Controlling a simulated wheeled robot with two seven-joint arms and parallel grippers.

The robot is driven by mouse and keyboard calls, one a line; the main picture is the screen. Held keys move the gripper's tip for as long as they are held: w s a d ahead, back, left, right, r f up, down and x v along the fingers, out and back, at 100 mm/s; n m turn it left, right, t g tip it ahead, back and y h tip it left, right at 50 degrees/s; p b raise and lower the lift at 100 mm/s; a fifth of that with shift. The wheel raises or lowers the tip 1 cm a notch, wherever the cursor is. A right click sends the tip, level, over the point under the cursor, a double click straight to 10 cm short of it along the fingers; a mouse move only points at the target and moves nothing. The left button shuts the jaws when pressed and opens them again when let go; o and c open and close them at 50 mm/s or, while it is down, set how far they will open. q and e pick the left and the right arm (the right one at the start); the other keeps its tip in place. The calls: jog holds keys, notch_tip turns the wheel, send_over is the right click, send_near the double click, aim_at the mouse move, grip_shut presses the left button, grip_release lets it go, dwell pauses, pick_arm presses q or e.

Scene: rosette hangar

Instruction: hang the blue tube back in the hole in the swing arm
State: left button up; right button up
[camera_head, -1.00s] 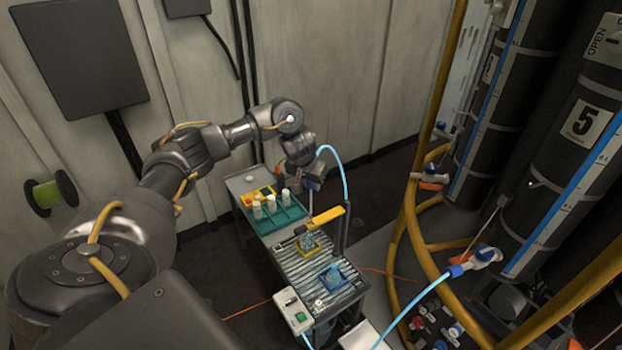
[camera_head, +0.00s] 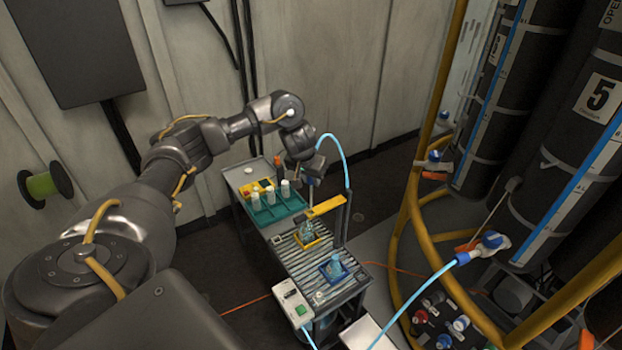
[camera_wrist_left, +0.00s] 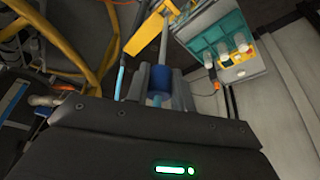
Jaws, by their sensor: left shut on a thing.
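The blue tube is a light blue hose (camera_head: 337,140) that arcs from a post down to my left gripper. My left gripper (camera_head: 309,181) is shut on its blue collar (camera_wrist_left: 160,80), which shows between the grey fingers in the left wrist view. A thin grey tip points down from the gripper, close to the yellow swing arm (camera_head: 326,206). The swing arm also shows in the left wrist view (camera_wrist_left: 146,32), beside the tip. The hole is not clearly visible, and I cannot tell whether the tip is in it. My right gripper is not in view.
A cart carries a green rack (camera_head: 277,208) with several white-capped bottles. Below the swing arm is a roller conveyor (camera_head: 297,262) with a yellow tray (camera_head: 323,244) and a blue tray (camera_head: 349,275). A control box (camera_head: 293,304) is at its front. Yellow railing (camera_head: 409,220) and dark tanks stand right.

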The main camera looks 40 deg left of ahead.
aim_at(311, 197)
pick_arm(q)
jog(key=shift+f+p, duration=0.35)
jog(key=shift+f, duration=0.2)
dwell(0.4)
jog(key=shift+f, duration=0.8)
jog(key=shift+f+b, duration=0.1)
jog(key=shift+b, duration=0.2)
jog(key=shift+f+b, duration=0.65)
jog(key=shift+f, duration=1.6)
